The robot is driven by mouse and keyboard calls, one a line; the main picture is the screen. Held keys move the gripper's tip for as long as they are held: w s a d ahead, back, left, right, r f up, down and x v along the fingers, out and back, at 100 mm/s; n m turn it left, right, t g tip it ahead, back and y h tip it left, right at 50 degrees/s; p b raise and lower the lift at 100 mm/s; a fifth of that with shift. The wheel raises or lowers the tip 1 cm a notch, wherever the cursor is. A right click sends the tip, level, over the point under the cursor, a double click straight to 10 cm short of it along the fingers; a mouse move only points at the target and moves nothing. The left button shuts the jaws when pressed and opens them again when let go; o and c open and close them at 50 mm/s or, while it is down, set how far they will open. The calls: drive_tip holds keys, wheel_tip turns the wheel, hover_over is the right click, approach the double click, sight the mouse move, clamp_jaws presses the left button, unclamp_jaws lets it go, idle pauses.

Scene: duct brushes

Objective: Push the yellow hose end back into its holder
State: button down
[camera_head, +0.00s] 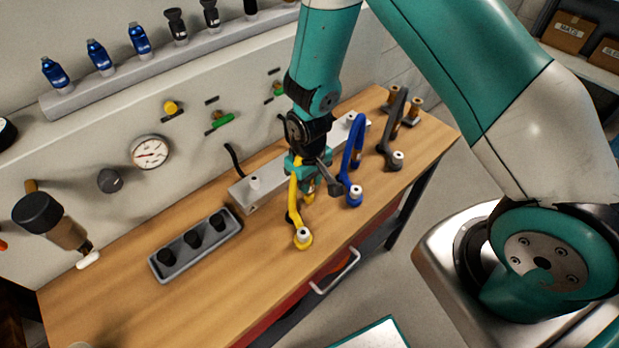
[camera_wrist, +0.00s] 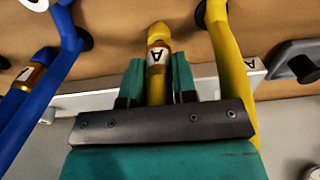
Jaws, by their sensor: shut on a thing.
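The yellow hose end (camera_wrist: 157,62) has a brass ring and a white label marked A. My gripper (camera_wrist: 158,82) is shut on it, with one teal finger on each side in the wrist view. The hose end also shows in the head view (camera_head: 309,194), just below my gripper (camera_head: 306,176). The yellow hose (camera_wrist: 232,65) runs down to a round foot with a pale cap in the head view. A pale grey rail (camera_head: 275,178) lies behind my gripper, which hides part of it. A label A shows on it in the wrist view. I cannot tell which part is the yellow holder.
A blue hose (camera_head: 356,150) stands close right of my gripper, with a black hose (camera_head: 393,125) beyond. A grey tray (camera_head: 195,245) with black pieces lies left on the wooden bench (camera_head: 190,310). The bench front left is mostly clear. A gauge (camera_head: 149,151) is on the wall panel.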

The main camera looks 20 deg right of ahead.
drive_tip(key=shift+f+b, duration=0.4)
drive_tip(key=shift+f, duration=0.1)
drive_tip(key=c, duration=0.8)
unclamp_jaws()
wheel_tip(320, 180, up, 17)
drive_tip(key=b, duration=0.2)
drive_tip(key=shift+s+r+b, duration=0.15)
drive_tip(key=shift+r+b, duration=0.05)
drive_tip(key=shift+b, duration=0.2)
drive_tip(key=s+a+r+n+y, duration=0.1)
drive_tip(key=s+r, duration=0.2)
drive_tip(key=s, duration=0.3)
drive_tip(key=s+a+r+n+y, duration=0.1)
drive_tip(key=s+r, duration=0.3)
drive_tip(key=s, duration=0.2)
drive_tip(key=s+a+r+n+y, duration=0.1)
drive_tip(key=s+a+r+y, duration=0.1)
drive_tip(key=s+r, duration=0.2)
drive_tip(key=shift+s+r+b, duration=0.1)
drive_tip(key=shift+s+b, duration=0.3)
drive_tip(key=shift+s, duration=0.8)
